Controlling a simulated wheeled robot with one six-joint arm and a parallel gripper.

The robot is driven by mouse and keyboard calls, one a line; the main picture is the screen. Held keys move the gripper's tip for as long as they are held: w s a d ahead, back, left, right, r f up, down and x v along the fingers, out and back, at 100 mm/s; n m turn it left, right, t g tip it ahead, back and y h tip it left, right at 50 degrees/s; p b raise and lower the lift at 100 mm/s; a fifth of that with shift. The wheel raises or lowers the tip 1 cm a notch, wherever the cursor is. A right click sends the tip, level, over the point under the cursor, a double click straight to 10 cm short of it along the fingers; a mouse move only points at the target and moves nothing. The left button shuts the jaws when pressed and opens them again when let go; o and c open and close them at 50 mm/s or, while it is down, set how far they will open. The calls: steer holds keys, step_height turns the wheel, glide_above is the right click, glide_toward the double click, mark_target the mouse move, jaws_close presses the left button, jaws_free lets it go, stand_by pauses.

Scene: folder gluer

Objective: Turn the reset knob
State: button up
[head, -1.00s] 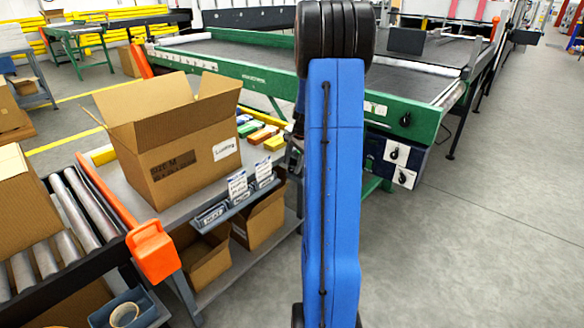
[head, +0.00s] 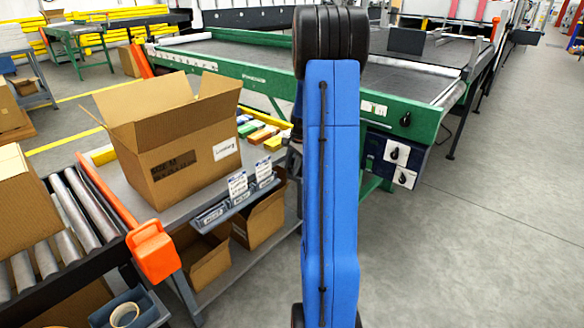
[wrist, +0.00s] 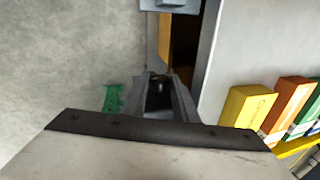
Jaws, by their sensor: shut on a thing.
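Black knobs show in the head view on the far conveyor: an upper panel knob (head: 394,153), a lower panel knob (head: 402,178) and a dark knob (head: 405,119) on the green frame. I cannot tell which is the reset knob. My gripper (wrist: 160,92) is in the middle of the wrist view, beside the grey table's edge and above the floor. It is shut on a small dark thing between its fingers, too unclear to name. In the head view my blue arm hides most of the gripper and what is around it.
The grey table (wrist: 238,55) carries several small coloured boxes (wrist: 248,107) and, in the head view, an open carton (head: 180,150). A label holder (head: 235,200) runs along its front edge. An orange guard (head: 152,250) stands at left. The floor at right (head: 480,210) is clear.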

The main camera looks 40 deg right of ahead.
steer(key=shift+w+g, duration=0.2)
steer(key=shift+g, duration=1.2)
steer(key=o, duration=1)
steer(key=shift+t, duration=0.3)
